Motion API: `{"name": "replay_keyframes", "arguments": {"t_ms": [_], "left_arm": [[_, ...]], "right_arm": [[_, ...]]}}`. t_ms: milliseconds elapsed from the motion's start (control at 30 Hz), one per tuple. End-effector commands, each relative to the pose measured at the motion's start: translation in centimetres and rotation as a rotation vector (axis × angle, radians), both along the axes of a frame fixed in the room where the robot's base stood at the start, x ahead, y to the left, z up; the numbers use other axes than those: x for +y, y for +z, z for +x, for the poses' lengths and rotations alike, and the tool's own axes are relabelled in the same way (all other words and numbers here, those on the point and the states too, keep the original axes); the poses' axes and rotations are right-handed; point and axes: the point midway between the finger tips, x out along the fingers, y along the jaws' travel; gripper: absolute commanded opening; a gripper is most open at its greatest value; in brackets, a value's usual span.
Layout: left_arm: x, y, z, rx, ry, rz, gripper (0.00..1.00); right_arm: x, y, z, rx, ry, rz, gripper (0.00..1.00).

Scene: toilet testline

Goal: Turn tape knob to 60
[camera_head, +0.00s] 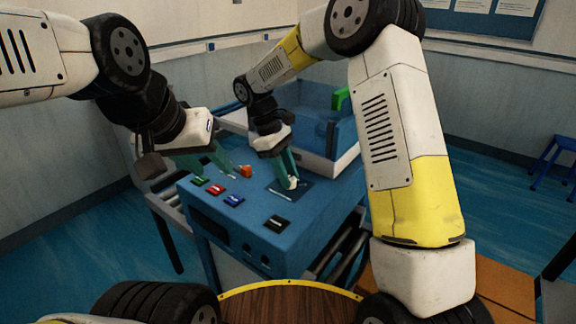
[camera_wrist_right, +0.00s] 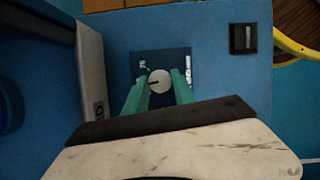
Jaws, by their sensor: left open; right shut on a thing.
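The tape knob (camera_wrist_right: 160,81) is a round white knob on a dark blue square plate (camera_wrist_right: 176,56) in the right wrist view. A short dark line on it points to the left. Printed scale marks show left and right of it, too small to read surely. My right gripper (camera_wrist_right: 158,88) has its green fingers on either side of the knob, shut on it. In the head view my right gripper (camera_head: 289,183) reaches down to the plate on the blue machine's top (camera_head: 250,230). My left gripper (camera_head: 221,166) is open and empty above the machine's left side.
Green (camera_head: 198,181), red (camera_head: 216,189) and blue (camera_head: 234,200) switches line the machine's left edge. A black switch (camera_head: 277,223) is near its front. An orange knob (camera_head: 245,171) is close to my left gripper. A blue walled tray (camera_head: 335,145) stands behind.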

Motion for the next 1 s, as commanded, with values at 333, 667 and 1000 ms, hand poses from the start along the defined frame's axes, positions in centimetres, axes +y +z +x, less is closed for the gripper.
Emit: {"name": "replay_keyframes", "arguments": {"t_ms": [333, 667, 1000], "left_arm": [[0.00, 0.00, 0.00, 0.000, 0.000, 0.000, 0.42], [0.00, 0.00, 0.00, 0.000, 0.000, 0.000, 0.42], [0.00, 0.00, 0.00, 0.000, 0.000, 0.000, 0.42]], "right_arm": [[-0.02, 0.05, 0.16, -0.003, -0.134, 0.001, 0.00], [-0.01, 0.06, 0.14, -0.003, -0.156, 0.002, 0.00], [-0.03, 0.04, 0.13, -0.002, -0.155, 0.001, 0.53]]}}
